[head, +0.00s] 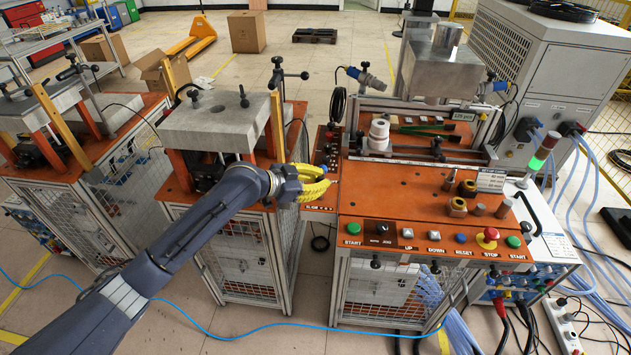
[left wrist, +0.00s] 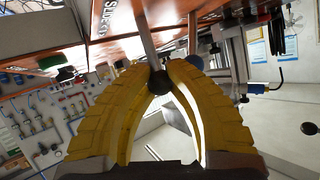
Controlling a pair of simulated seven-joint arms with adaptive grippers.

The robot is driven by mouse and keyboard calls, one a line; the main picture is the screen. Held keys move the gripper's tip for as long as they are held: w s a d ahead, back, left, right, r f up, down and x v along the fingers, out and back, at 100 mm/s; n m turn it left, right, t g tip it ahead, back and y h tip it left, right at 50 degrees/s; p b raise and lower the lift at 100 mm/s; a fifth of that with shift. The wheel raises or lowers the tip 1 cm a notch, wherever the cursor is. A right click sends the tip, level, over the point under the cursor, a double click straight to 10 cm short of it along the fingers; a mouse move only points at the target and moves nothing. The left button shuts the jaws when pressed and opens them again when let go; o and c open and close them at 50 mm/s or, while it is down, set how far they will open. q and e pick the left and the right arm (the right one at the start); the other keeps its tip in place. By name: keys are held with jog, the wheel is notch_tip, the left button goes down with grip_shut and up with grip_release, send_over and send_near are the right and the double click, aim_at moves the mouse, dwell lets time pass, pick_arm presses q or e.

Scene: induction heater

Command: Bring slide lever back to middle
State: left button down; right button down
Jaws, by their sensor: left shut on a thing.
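My left gripper (head: 318,183) has yellow fingers and reaches from the left to the orange surface beside the main table in the head view. In the left wrist view the fingers (left wrist: 156,72) close around the slide lever (left wrist: 147,38), a metal rod with a dark round knob at its end. The knob sits between the fingertips. Part of a "SLIDE" label shows on the orange panel (left wrist: 118,14) near the rod. In the head view the lever is hidden by the fingers, so its position along its travel cannot be told. My right gripper is not in view.
The orange heater table (head: 400,205) has a row of buttons at its front, including a red stop button (head: 487,237). A white cylinder (head: 379,134) stands at its back left. A grey block-topped press (head: 215,120) stands left, close to my left arm.

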pick_arm(q)
jog(key=shift+r, duration=0.15)
jog(key=c, duration=1.1)
grip_release()
jog(key=shift+c, duration=0.2)
jog(key=v, duration=1.2)
jog(key=shift+d, duration=0.1)
